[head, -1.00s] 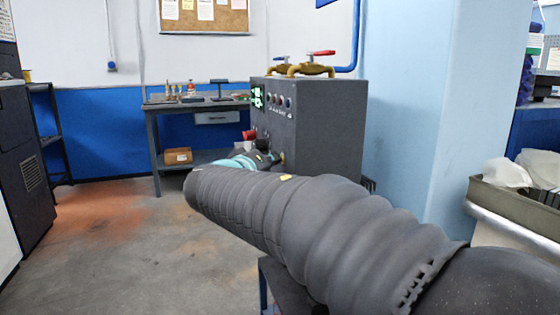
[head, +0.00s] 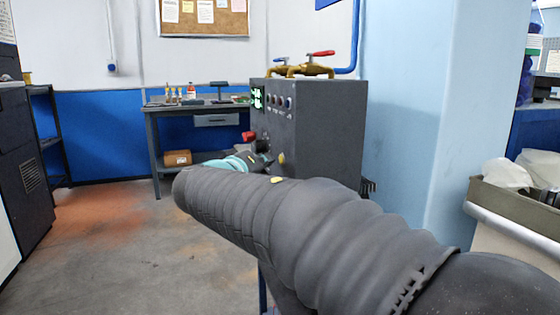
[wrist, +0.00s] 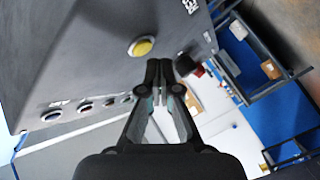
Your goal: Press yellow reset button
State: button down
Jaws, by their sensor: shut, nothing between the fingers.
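The yellow button (head: 281,158) is on the front face of the dark grey cabinet (head: 320,125), just right of my gripper in the head view. In the wrist view the round yellow button (wrist: 144,46) lies a little up and left of my fingertips. My gripper (wrist: 159,66) is shut and empty, with its fingertips close together. It looks apart from the button, but the exact gap cannot be told. In the head view my arm hides most of the gripper and the lower cabinet.
A red knob (head: 249,135) sticks out of the cabinet; in the wrist view it (wrist: 184,65) is close right of my fingertips. Several small round controls (wrist: 84,107) line the panel. Brass valves (head: 300,70) top the cabinet. A workbench (head: 150,107) stands behind; the floor left is clear.

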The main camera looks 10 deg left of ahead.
jog(key=shift+s+a+b, duration=0.1)
jog(key=shift+s+a, duration=0.35)
jog(key=shift+a, duration=0.25)
jog(key=shift+s+a+b, duration=0.15)
jog(key=shift+s+a, duration=0.25)
jog(key=shift+a, duration=0.35)
jog(key=shift+s+a+b, duration=0.1)
jog(key=shift+s+a, duration=0.35)
jog(key=shift+a, duration=0.25)
